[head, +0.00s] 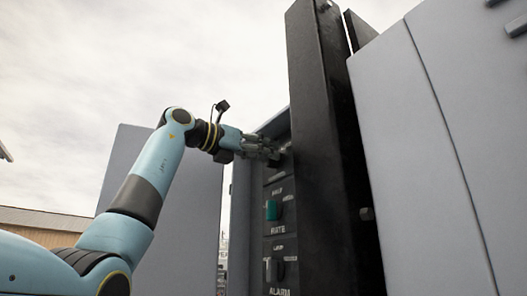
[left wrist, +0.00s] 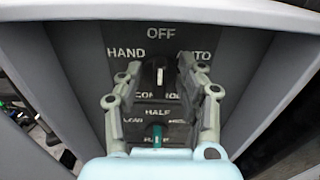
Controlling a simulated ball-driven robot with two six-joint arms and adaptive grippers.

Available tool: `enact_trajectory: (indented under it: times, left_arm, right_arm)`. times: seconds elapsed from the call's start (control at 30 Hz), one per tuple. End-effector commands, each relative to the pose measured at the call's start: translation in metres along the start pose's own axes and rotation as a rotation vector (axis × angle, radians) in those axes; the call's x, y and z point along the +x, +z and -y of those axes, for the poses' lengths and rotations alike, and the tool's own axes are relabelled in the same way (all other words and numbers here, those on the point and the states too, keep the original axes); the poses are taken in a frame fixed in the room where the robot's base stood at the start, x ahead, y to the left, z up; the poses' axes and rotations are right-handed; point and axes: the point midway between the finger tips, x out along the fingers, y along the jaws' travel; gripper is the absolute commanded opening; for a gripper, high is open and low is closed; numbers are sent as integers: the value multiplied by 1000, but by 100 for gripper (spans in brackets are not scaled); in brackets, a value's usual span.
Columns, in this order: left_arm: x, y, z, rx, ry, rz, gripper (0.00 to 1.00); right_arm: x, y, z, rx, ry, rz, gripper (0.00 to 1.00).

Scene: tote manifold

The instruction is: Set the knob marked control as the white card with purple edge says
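The control knob (left wrist: 159,76) is dark with a white line, and the line points up at OFF in the left wrist view. HAND stands to its left and AUTO to its right; the word CONTROL below is partly covered. My left gripper (left wrist: 160,66) has one finger on each side of the knob, with gaps showing between fingers and knob. In the head view my left gripper (head: 270,152) reaches the upper part of the panel, and the control knob is hard to make out there. No white card with purple edge shows. My right gripper is not in view.
Below sits a green knob (head: 272,210) marked RATE, also in the left wrist view (left wrist: 157,135). Lower is a dark knob (head: 278,269) marked ALARM. A black upright post (head: 325,130) stands close to the right of the panel. Grey cabinet walls (left wrist: 255,75) flank the panel.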

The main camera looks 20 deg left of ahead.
Motion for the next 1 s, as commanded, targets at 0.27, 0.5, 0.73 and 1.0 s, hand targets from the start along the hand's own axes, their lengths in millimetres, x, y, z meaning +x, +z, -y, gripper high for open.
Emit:
enact_trajectory:
  times: [0.27, 0.5, 0.73, 1.0]
  left_arm:
    - [0, 0, 0, 0, 0, 0, 13]
    - [0, 0, 0, 0, 0, 0, 0]
    - [0, 0, 0, -22, 0, 0, 0]
    - [0, 1, -2, -153, 0, -1, 0]
  right_arm:
    - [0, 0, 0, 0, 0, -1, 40]
    - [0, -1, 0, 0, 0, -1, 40]
    - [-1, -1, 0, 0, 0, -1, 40]
    - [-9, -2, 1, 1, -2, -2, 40]
